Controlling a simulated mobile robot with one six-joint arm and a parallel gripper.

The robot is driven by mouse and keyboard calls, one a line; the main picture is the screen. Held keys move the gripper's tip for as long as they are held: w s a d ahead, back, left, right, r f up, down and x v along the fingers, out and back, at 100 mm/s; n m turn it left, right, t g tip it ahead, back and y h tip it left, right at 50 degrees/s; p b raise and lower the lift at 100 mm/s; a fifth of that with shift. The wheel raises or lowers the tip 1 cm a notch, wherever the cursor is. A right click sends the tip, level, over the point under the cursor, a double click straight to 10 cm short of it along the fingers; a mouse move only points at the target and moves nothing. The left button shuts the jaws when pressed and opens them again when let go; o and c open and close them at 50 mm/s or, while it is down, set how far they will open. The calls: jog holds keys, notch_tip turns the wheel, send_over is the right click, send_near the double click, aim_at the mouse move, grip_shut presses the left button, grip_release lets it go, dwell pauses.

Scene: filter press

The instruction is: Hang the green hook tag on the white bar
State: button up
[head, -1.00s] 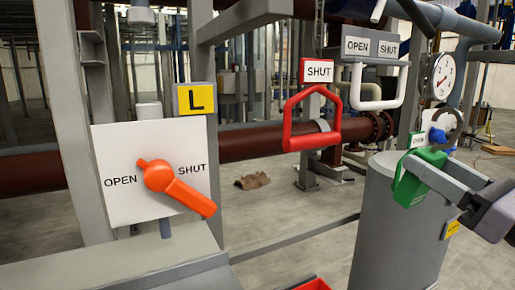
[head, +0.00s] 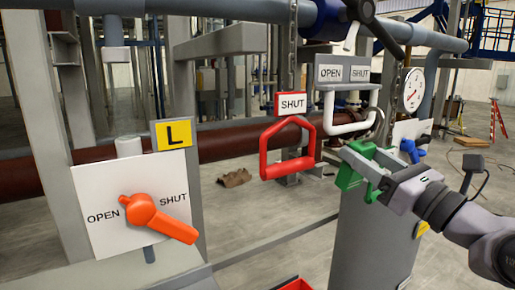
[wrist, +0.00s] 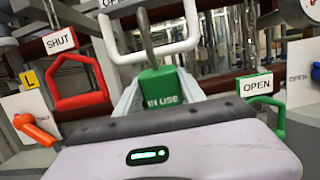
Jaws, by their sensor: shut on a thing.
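My gripper (head: 372,176) is shut on the green hook tag (head: 350,164), held upright at the right of the head view. In the wrist view the tag (wrist: 160,88) reads "IN USE", and its grey hook (wrist: 147,38) points up. The white bar (head: 350,128) is a U-shaped handle under an OPEN/SHUT sign, just above and left of the tag in the head view. In the wrist view the hook overlaps the white bar (wrist: 192,42); I cannot tell whether they touch.
A red handle (head: 287,168) with a SHUT sign hangs left of the white bar. A green handle (wrist: 279,122) with an OPEN sign is at the right in the wrist view. An orange lever (head: 155,218) is on a white plate. A gauge (head: 413,90) is behind.

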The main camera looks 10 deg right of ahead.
jog(key=shift+w+a+p, duration=0.2)
jog(key=shift+w+a, duration=0.15)
jog(key=shift+w, duration=0.5)
jog(key=shift+w+a+p, duration=0.15)
jog(key=shift+w+a, duration=0.15)
jog(key=shift+w, duration=0.5)
jog(key=f, duration=0.1)
jog(key=w+f+b, duration=0.1)
jog(key=b, duration=0.1)
jog(key=shift+w+a+f, duration=0.15)
jog(key=shift+a+f, duration=0.1)
jog(key=shift+f, duration=0.15)
jog(key=o, duration=1.5)
jog(key=shift+c, duration=0.2)
